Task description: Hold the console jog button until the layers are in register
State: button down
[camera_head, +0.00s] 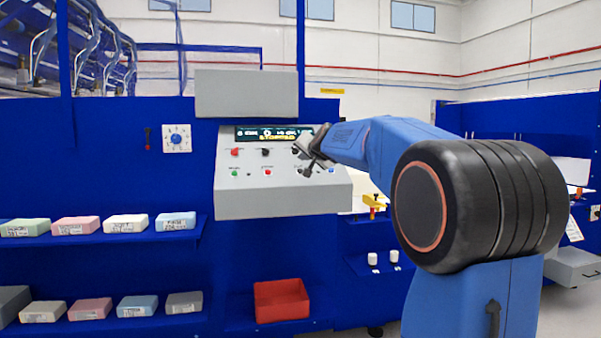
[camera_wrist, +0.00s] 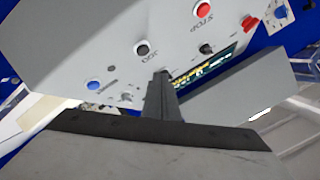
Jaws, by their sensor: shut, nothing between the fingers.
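The grey sloped console (camera_head: 285,200) stands on the blue wall, with a lit display (camera_head: 270,133) whose text is too small to read. In the wrist view, turned upside down, the dark jog button (camera_wrist: 142,48) sits beside its JOG label. My gripper (camera_wrist: 162,74) is shut and empty, its tip close over the panel beside the jog button and toward the display. The tip does not cover the button; I cannot tell whether it touches the panel. In the head view my gripper (camera_head: 309,164) is over the console's right half, hiding some controls.
A red STOP button (camera_wrist: 202,10) and a blue button (camera_wrist: 93,84) flank the jog button. Black knobs (camera_wrist: 206,50) lie near the display. A grey box (camera_head: 246,94) overhangs the console. A red bin (camera_head: 281,300) sits below; shelves at left hold foam blocks (camera_head: 126,224).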

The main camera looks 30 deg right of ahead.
jog(key=shift+s+a+r, duration=0.1)
jog(key=shift+s+r, duration=0.4)
jog(key=shift+r, duration=0.3)
jog(key=shift+a, duration=0.1)
jog(key=s+a+f+n+g+y, duration=0.2)
jog(key=s+a+f+n, duration=0.1)
jog(key=s+a+f, duration=0.65)
jog(key=s+a+f+n+g+y, duration=0.1)
jog(key=s+a+f+n+g, duration=0.15)
jog(key=s+a+f, duration=0.7)
jog(key=s+f+n+g, duration=0.1)
jog(key=s+f+g, duration=0.1)
jog(key=s+f, duration=0.5)
jog(key=s+a+f+n+g, duration=0.1)
jog(key=s+f, duration=0.6)
jog(key=s, duration=0.7)
jog(key=s+a+f+n+g, duration=0.1)
jog(key=s+f+n+g, duration=0.1)
jog(key=s+f, duration=0.5)
jog(key=s+n, duration=0.1)
jog(key=s, duration=0.2)
jog(key=shift+s+a+g, duration=0.2)
jog(key=shift+a+g, duration=0.05)
jog(key=shift+g, duration=0.1)
